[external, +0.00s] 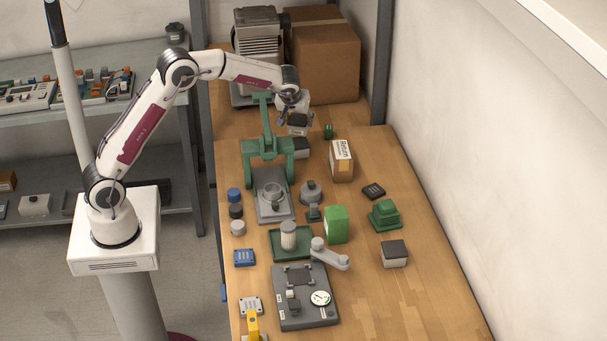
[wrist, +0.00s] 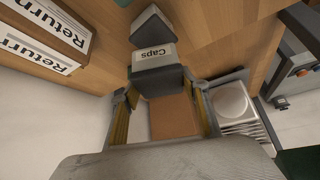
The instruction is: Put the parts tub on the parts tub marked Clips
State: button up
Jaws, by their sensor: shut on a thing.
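My gripper (external: 296,108) is shut on a small grey-white parts tub (external: 298,122) with a dark top. In the wrist view its label reads "Caps" (wrist: 153,56), and it sits between the fingertips (wrist: 160,84). Another dark-topped tub (external: 301,147) stands on the bench just below and nearer the external camera; it shows beyond the held tub in the wrist view (wrist: 152,24). Its label is not readable. Whether the two tubs touch cannot be told. A third dark-topped tub (external: 395,253) stands at the right front; no Clips label is legible.
A green press (external: 268,148) stands close left of the tubs. A "Return" box (external: 341,161) stands to the right, with a small green part (external: 328,131) nearby. A big cardboard box (external: 322,55) and a compressor (external: 257,38) are behind. Bench is clear at far right.

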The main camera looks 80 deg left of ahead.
aim_at(299, 129)
jog(key=shift+f, duration=2)
jog(key=shift+f, duration=0.1)
jog(key=o, duration=1.2)
jog(key=v, duration=1.2)
jog(key=shift+d, duration=0.1)
